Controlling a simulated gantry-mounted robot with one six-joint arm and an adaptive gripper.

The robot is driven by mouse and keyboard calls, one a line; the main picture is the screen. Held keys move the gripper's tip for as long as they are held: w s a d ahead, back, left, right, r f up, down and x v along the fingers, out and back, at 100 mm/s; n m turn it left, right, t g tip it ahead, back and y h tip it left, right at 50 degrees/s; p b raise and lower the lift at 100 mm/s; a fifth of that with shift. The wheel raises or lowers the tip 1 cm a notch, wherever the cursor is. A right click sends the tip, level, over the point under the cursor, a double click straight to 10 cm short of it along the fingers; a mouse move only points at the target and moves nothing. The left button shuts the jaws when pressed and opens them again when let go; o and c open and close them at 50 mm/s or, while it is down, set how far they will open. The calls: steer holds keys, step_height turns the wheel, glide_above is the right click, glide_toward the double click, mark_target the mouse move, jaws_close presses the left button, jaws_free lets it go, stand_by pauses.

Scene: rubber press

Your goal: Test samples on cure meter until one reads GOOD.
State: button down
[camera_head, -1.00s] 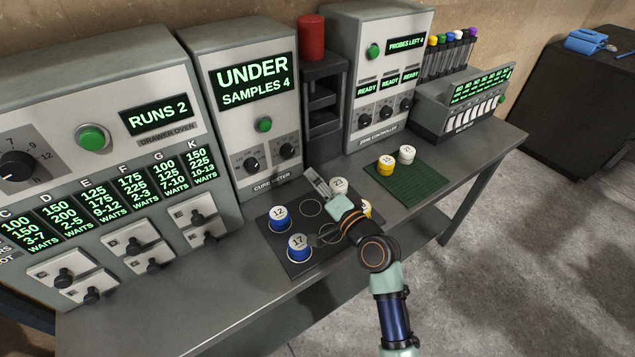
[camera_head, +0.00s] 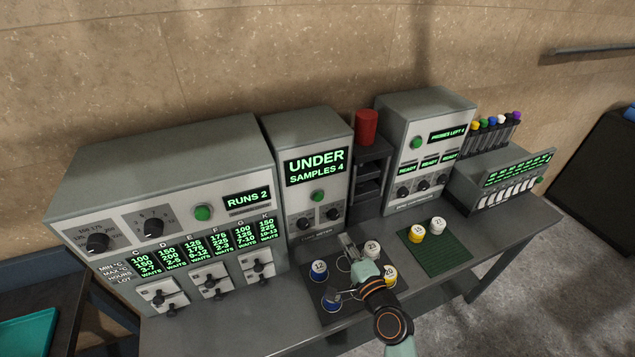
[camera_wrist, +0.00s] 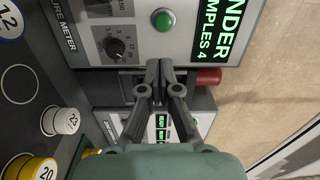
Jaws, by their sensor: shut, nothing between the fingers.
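The cure meter (camera_head: 300,205) reads UNDER and SAMPLES 4, with a green button (camera_head: 317,196) and two knobs below it. My gripper (camera_head: 347,241) is shut and empty in front of the meter, above the black mat (camera_head: 338,313); its fingertips also show in the wrist view (camera_wrist: 160,68), near the meter's face. Yellow sample 15 (camera_head: 416,233) and a white sample (camera_head: 438,226) stand on the green mat (camera_head: 444,258).
The drawer oven (camera_head: 160,185) at left reads RUNS 2, its drawers shut. Right of the meter are a dark rack with a red cylinder (camera_head: 366,126), the zone controller (camera_head: 408,150) reading PROBES LEFT 4, and a unit with colored probes (camera_head: 495,130).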

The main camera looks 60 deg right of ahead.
mark_target(320, 199)
steer(key=shift+a+r+m+p, duration=0.3)
steer(key=shift+a+r+p, duration=0.05)
steer(key=shift+r+p, duration=0.1)
steer(key=b+x, duration=0.2)
steer(key=x, duration=1.2)
steer(key=shift+f, duration=0.15)
